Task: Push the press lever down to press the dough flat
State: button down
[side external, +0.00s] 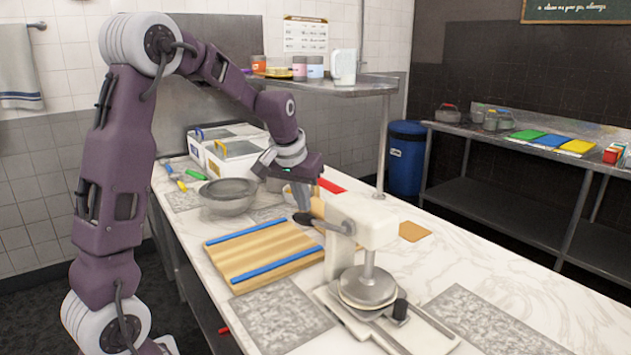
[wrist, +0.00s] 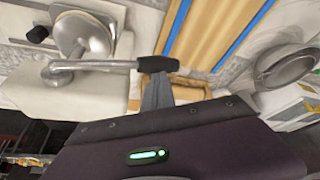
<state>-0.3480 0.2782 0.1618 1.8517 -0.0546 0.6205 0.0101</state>
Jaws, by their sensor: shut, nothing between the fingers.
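The white dough press (side external: 362,222) stands on the marble counter. Its round metal plate (side external: 368,286) is over a pale disc of dough (side external: 366,303), whose edge shows beneath it. The press lever is a metal rod with a black grip (side external: 303,218), sticking out to the left. In the wrist view, the lever's black grip (wrist: 158,65) lies just beyond my fingertips, and the metal plate (wrist: 84,35) is at upper left. My gripper (side external: 304,207) is shut and empty, pointing down at the black grip. It also shows in the wrist view (wrist: 157,78). I cannot tell whether it touches the grip.
A wooden board (side external: 262,250) with two blue strips lies left of the press. A metal bowl (side external: 228,196) and white bins (side external: 235,155) stand behind it. A tan tray (wrist: 178,92) is under my fingers in the wrist view. Grey mats (side external: 280,318) lie in front.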

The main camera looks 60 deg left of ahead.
notch_tip(320, 180, up, 18)
dwell(0.8)
jog(key=shift+r, duration=0.1)
jog(key=s+d+m+h, duration=0.1)
jog(key=s+d+m, duration=0.1)
jog(key=s+d, duration=0.7)
jog(key=s+d+f+m, duration=0.2)
jog(key=s+d+f, duration=0.4)
jog(key=s, duration=0.2)
jog(key=s+d+f+m+t+h, duration=0.1)
jog(key=s+d+f+m, duration=0.1)
jog(key=s+d+f, duration=0.3)
jog(key=s+f, duration=0.2)
jog(key=s, duration=0.1)
jog(key=shift+s+d+f+t, duration=0.3)
jog(key=shift+s+d, duration=0.05)
jog(key=shift+d, duration=0.05)
jog(key=c, duration=2.2)
grip_release()
